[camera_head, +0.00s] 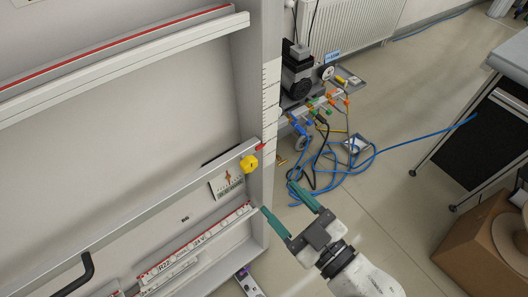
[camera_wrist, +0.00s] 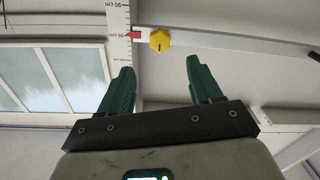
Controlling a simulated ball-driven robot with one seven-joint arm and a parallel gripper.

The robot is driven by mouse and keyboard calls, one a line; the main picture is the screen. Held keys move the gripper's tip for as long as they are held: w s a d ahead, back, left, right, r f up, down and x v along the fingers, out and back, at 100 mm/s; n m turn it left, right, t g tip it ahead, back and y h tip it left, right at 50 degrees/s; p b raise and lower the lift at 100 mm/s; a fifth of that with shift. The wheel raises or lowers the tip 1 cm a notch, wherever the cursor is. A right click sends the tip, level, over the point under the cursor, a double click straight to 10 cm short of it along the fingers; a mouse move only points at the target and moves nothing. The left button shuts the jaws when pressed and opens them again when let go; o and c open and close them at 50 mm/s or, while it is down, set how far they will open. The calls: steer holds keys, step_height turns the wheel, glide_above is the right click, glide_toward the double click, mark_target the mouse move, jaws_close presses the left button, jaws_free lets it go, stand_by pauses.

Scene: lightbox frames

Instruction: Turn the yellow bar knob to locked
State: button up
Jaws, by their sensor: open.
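The yellow knob (camera_head: 249,164) sits on a light metal rail of the large white panel, near the panel's right edge. In the wrist view the yellow knob (camera_wrist: 160,41) shows a dark line on its face, with a small red pointer (camera_wrist: 135,36) on a white plate to its left. My gripper (camera_head: 277,202) has green fingers spread apart, below and right of the knob, and touches nothing. In the wrist view my gripper (camera_wrist: 158,72) is open and empty, with the knob beyond and between its fingertips. A small label with a dial mark (camera_head: 227,181) sits left of the knob.
A ruler strip (camera_head: 270,100) runs down the panel's edge. A cardboard box (camera_head: 490,240) stands at the lower right. The floor between is mostly clear.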

mark_target(251, 167)
steer(key=p+x, duration=0.2)
steer(key=x, duration=0.7)
steer(key=shift+r, duration=0.1)
steer(key=shift+w+a+p, duration=0.35)
steer(key=shift+w+a, duration=0.15)
steer(key=shift+w, duration=0.05)
steer(key=c, duration=1)
